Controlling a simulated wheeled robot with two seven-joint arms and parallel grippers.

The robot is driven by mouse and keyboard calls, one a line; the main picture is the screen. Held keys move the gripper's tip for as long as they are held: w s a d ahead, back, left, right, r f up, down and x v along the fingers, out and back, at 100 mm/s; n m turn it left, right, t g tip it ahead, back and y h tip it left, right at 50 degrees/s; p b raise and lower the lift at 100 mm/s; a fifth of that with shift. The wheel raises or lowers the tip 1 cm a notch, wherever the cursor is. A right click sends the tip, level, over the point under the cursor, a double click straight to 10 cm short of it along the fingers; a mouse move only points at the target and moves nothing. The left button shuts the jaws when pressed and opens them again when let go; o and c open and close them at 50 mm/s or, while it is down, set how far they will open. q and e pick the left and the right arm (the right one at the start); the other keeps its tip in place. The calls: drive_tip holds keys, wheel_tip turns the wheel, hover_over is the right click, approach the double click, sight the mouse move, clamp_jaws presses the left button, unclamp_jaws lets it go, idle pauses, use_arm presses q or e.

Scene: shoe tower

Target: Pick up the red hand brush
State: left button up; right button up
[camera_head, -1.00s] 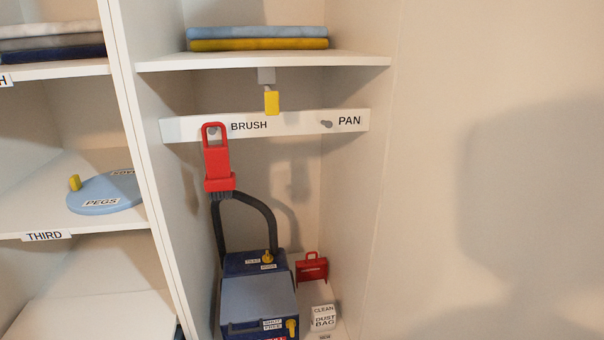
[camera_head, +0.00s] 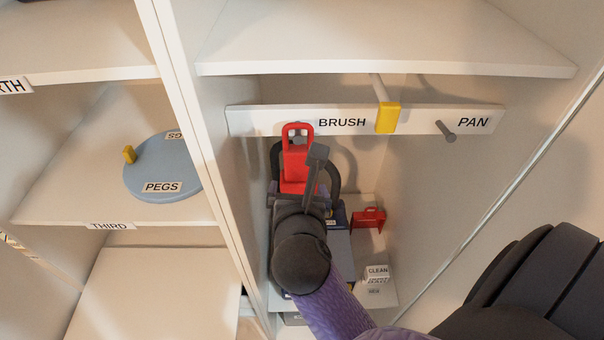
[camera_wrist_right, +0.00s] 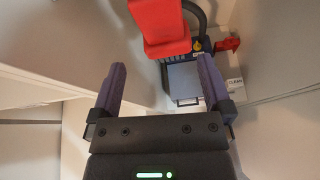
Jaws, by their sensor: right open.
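The red hand brush (camera_head: 296,163) hangs by its looped handle at the left of the white rail, beside the BRUSH label. Its lower part is hidden behind my right gripper (camera_head: 299,186) in the head view. In the right wrist view, the red brush (camera_wrist_right: 160,27) shows at the top, beyond the two spread fingers of my right gripper (camera_wrist_right: 162,68). The space between these fingers holds nothing, and the gripper is open just in front of the brush. I cannot tell whether a finger touches it. My left gripper is not in view.
The white rail (camera_head: 270,117) has a bare peg (camera_head: 445,130) by PAN. The cupboard's left wall (camera_head: 205,130) is close to my gripper.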

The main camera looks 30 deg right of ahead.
sight(299, 169)
drive_tip(key=shift+n, duration=0.7)
drive_tip(key=x, duration=1)
drive_tip(key=shift+w+d, duration=0.15)
drive_tip(key=shift+d, duration=0.05)
drive_tip(key=shift+c, duration=1.3)
drive_tip(key=c, duration=0.9)
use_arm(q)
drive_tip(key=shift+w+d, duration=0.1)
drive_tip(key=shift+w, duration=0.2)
use_arm(e)
drive_tip(key=shift+o, duration=0.2)
